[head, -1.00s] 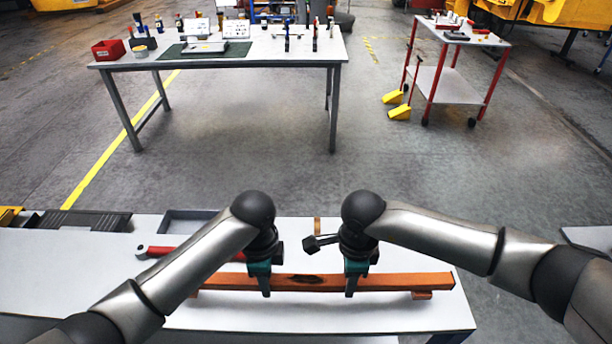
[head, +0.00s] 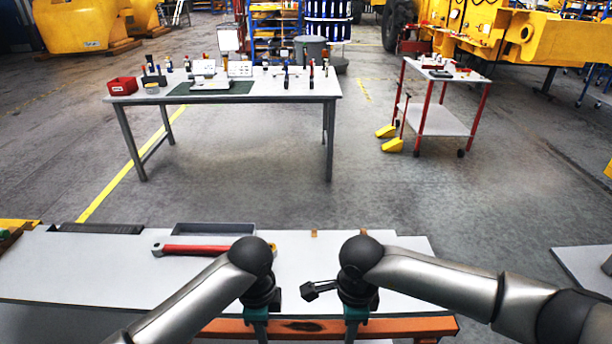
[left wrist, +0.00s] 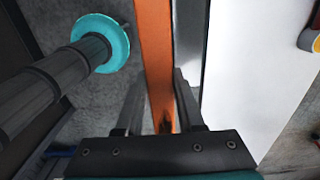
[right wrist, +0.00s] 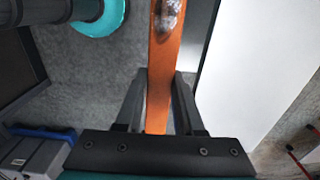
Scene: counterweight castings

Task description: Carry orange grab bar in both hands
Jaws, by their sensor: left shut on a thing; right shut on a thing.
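The orange grab bar (head: 400,328) lies crosswise at the bottom of the head view, with a dark worn patch between my grippers. My left gripper (head: 257,330) is shut on it left of the patch and my right gripper (head: 352,330) is shut on it right of the patch. In the left wrist view the bar (left wrist: 155,50) passes between the fingers, and in the right wrist view the bar (right wrist: 160,80) does too. Grey floor shows on one side of the bar and the white table on the other, so it is held just off the near table edge. My fingertips are partly hidden.
The white table (head: 100,265) in front bears a red-handled wrench (head: 205,249) and a grey tray (head: 215,229). Beyond open floor stand a laden workbench (head: 270,92) and a red-legged trolley (head: 440,122). Another pale surface (head: 590,268) is at right.

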